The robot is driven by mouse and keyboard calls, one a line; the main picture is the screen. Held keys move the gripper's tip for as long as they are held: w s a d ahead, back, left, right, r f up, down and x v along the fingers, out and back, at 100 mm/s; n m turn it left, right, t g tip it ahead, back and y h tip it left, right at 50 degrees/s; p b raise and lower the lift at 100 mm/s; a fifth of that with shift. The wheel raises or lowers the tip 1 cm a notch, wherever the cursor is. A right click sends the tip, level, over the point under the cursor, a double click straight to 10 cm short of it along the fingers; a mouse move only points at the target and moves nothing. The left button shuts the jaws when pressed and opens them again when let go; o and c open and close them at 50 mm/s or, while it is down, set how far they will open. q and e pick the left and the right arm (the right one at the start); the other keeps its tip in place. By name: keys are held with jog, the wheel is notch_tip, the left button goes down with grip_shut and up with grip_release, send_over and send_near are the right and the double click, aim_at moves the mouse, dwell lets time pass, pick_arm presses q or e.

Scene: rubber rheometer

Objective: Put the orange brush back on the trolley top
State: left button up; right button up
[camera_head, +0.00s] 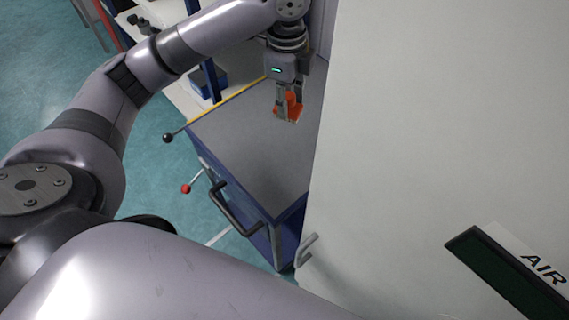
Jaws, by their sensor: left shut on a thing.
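The orange brush (291,106) is between the fingers of my left gripper (287,109), which is shut on it. My left arm comes in from the left and the gripper points down over the far part of the grey trolley top (245,150). The brush is close to the top, but I cannot tell whether it touches it. Part of the brush is hidden by the fingers. My right gripper is not in view.
A large pale cabinet (430,130) with a dark panel marked AIR fills the right side and hides part of the trolley. The trolley has a black handle (234,212) at its front. Levers with a black knob (168,138) and a red knob (186,189) stand at its left. The near trolley top is clear.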

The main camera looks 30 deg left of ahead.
pick_arm(q)
jog(key=shift+s+a+r, duration=0.15)
jog(key=shift+s+r, duration=0.15)
jog(key=shift+r, duration=0.1)
jog(key=shift+s+f, duration=0.15)
notch_tip(320, 180, down, 19)
jog(key=shift+f+p, duration=0.2)
jog(key=shift+p, duration=0.5)
jog(key=o, duration=1)
